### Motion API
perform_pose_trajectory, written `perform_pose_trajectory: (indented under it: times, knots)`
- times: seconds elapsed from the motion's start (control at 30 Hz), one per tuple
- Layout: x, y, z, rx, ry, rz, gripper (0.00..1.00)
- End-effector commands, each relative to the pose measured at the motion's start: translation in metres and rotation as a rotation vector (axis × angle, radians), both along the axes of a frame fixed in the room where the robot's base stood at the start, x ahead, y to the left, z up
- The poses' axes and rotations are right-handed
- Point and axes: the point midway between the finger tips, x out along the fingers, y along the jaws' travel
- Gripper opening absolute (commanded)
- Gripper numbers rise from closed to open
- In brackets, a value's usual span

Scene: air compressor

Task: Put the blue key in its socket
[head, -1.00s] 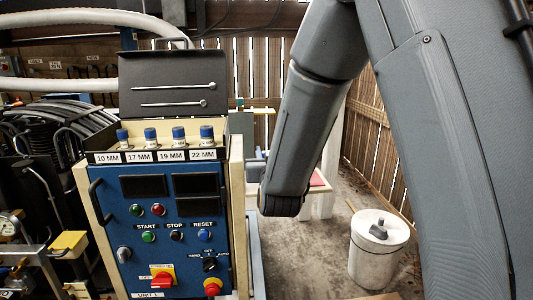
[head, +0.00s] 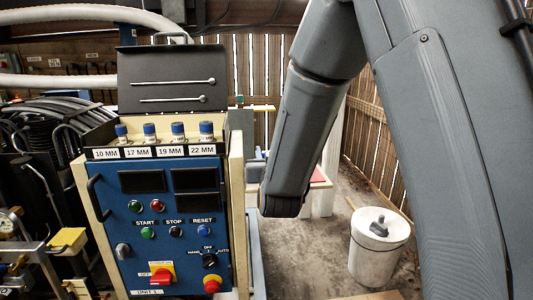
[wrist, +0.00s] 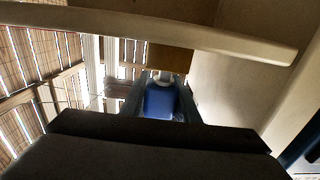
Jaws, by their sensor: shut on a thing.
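In the wrist view, a rounded blue piece with a pale tip, which I take to be the blue key (wrist: 160,103), sits between the two dark fingers of my gripper (wrist: 161,99). The gripper is shut on it. A wide dark part of my wrist hides its lower end. In the head view, my forearm comes down to the right of the blue control panel (head: 157,202). My gripper and the key do not show there. I cannot pick out the key's socket in either view.
Blue-banded sockets (head: 178,133) stand along the panel's top ledge, below an open black lid (head: 172,80). In the wrist view, a pale bar (wrist: 190,30) crosses above the fingers and a pale wall (wrist: 232,85) is close on the right. A white drum (head: 376,253) stands right.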

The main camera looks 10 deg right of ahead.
Motion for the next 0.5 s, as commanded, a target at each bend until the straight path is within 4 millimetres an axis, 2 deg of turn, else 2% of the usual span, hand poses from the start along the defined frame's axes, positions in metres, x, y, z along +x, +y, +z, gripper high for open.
perform_pose_trajectory:
  times: [0.5]
  knots:
    - [0.0001, 0.0001, -0.0075, 0.0, 0.0, 0.0, 0.05]
